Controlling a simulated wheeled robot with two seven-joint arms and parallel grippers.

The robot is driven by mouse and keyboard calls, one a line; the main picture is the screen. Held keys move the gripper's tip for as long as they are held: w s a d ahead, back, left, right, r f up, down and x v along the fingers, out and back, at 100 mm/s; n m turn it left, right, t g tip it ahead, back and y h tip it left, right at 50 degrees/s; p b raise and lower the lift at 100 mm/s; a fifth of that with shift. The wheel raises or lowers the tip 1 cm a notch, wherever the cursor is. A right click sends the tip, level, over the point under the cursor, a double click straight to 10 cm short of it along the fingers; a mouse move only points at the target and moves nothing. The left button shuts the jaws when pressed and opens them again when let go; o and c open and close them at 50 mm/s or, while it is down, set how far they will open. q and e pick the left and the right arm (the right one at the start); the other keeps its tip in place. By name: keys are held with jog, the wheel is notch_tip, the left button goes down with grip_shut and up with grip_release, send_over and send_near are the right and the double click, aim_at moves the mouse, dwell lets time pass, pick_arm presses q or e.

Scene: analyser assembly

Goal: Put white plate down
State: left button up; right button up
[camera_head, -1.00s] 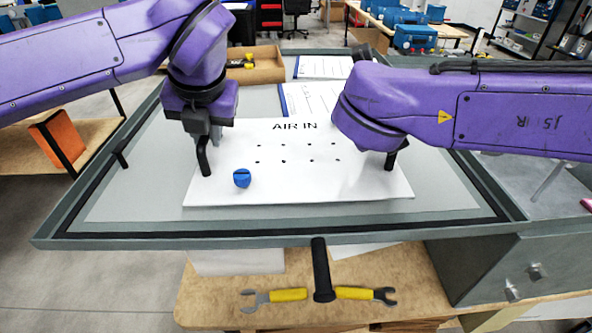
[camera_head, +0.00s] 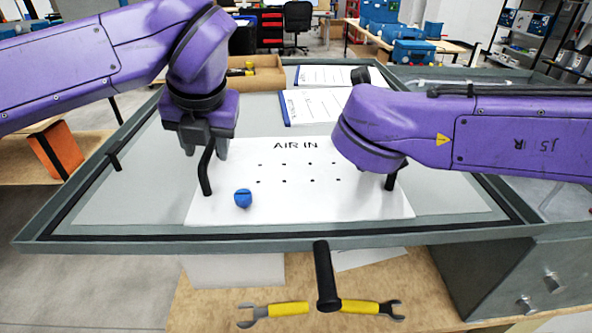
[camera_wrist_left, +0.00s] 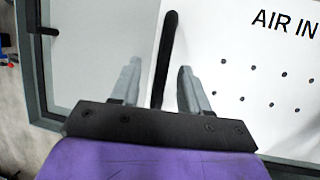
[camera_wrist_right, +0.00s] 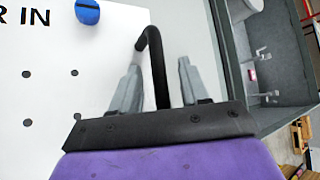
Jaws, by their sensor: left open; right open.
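The white plate (camera_head: 290,205), marked AIR IN and dotted with small holes, lies flat on the grey work surface. It has a black handle at each side. My left gripper (camera_head: 207,150) is open, its fingers on either side of the left handle (camera_head: 206,172); in the left wrist view the handle (camera_wrist_left: 165,60) stands between the fingers (camera_wrist_left: 157,85). My right gripper (camera_wrist_right: 157,85) is open around the right handle (camera_wrist_right: 155,65); in the head view my right arm hides it.
Paper sheets (camera_head: 315,105) lie behind the plate. A wooden tray (camera_head: 255,75) with yellow and black items stands at the back left. A raised rim (camera_head: 150,246) edges the surface. A double-ended yellow-handled wrench (camera_head: 290,308) lies on the wooden shelf below.

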jog(key=shift+s+r, duration=0.1)
jog(key=shift+s, duration=0.05)
pick_arm(q)
jog(key=v, duration=1)
pick_arm(e)
jog(key=v, duration=1.1)
jog(key=shift+s+r, duration=0.2)
jog(key=shift+s, duration=0.15)
pick_arm(q)
jog(key=shift+s+a, duration=0.1)
pick_arm(e)
jog(key=shift+a, duration=0.15)
